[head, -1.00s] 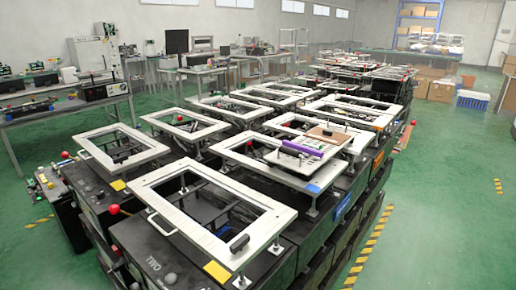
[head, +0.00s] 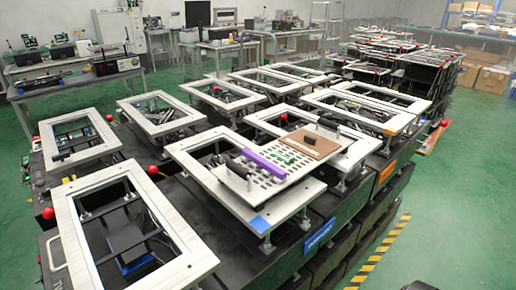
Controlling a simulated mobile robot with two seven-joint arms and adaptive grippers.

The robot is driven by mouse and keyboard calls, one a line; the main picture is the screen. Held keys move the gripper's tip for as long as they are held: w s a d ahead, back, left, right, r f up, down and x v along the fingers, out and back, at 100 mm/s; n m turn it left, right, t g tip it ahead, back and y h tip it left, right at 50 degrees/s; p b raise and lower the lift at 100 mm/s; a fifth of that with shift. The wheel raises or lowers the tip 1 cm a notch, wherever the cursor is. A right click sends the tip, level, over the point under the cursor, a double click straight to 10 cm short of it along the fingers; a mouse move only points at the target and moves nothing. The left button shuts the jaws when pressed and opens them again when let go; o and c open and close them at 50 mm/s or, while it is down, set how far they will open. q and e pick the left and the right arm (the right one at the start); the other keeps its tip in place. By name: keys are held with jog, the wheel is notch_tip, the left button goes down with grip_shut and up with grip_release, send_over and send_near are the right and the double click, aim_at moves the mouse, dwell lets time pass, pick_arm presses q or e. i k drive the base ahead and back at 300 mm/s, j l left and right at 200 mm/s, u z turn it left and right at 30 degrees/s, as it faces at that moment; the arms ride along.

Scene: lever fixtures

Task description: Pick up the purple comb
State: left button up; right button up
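The purple comb (head: 263,161) shows as a long, narrow purple bar. Neither of my grippers is in view.
A green piece (head: 287,158) and a brown panel (head: 313,143) lie on the same board, right of the comb. Several white frame fixtures on black machines surround it. Green floor (head: 455,210) is free on the right.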

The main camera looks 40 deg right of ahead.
aim_at(280, 175)
jog(key=l+u, duration=0.1)
jog(key=l, duration=0.5)
jog(key=k+l, duration=0.1)
jog(key=l, duration=0.5)
jog(key=l+u, duration=0.15)
jog(key=l, duration=0.5)
jog(key=k+l, duration=0.15)
jog(key=l, duration=0.45)
jog(key=u, duration=0.05)
